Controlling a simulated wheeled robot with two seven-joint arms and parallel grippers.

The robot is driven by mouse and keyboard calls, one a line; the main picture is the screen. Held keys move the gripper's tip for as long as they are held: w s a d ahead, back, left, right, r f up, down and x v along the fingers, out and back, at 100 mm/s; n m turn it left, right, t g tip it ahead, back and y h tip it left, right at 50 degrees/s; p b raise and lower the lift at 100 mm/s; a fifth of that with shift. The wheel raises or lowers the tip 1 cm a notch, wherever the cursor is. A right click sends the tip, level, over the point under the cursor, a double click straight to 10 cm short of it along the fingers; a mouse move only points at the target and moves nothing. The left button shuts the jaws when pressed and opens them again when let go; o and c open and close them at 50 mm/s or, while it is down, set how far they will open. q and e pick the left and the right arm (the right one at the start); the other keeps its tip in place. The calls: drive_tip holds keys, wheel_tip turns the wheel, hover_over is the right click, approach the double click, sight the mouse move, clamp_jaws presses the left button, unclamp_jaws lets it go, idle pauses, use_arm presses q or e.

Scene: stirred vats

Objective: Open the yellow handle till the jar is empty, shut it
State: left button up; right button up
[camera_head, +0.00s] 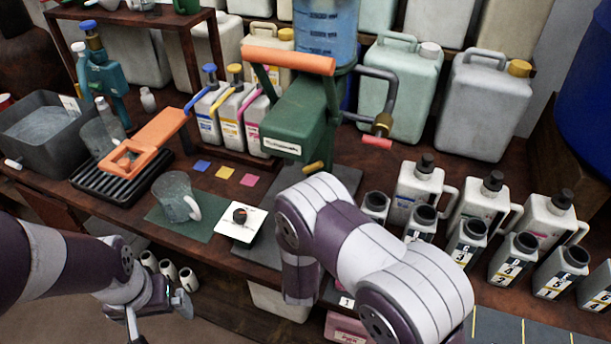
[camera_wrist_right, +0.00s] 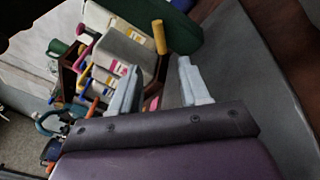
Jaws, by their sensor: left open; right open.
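The yellow handle (camera_head: 314,167) is a short stub low on the green machine (camera_head: 300,118). A clear jar of blue liquid (camera_head: 326,28) sits on top of the machine; its top is cut off by the frame. In the right wrist view the yellow handle (camera_wrist_right: 158,37) stands beyond the gap between the fingertips of my right gripper (camera_wrist_right: 158,76), which is open and empty. My right forearm hides that gripper in the head view. My left gripper (camera_head: 160,311) is open and empty, low at the left, in front of the table edge.
A glass mug (camera_head: 176,198) stands on a green mat, left of a white card with a black knob (camera_head: 240,216). An orange-handled press (camera_head: 145,145) is at left. Several numbered bottles (camera_head: 467,243) crowd the right. Large canisters (camera_head: 484,105) line the back.

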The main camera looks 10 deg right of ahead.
sight(313, 170)
drive_tip(key=x, duration=1.2)
drive_tip(key=shift+b, duration=0.3)
clamp_jaws()
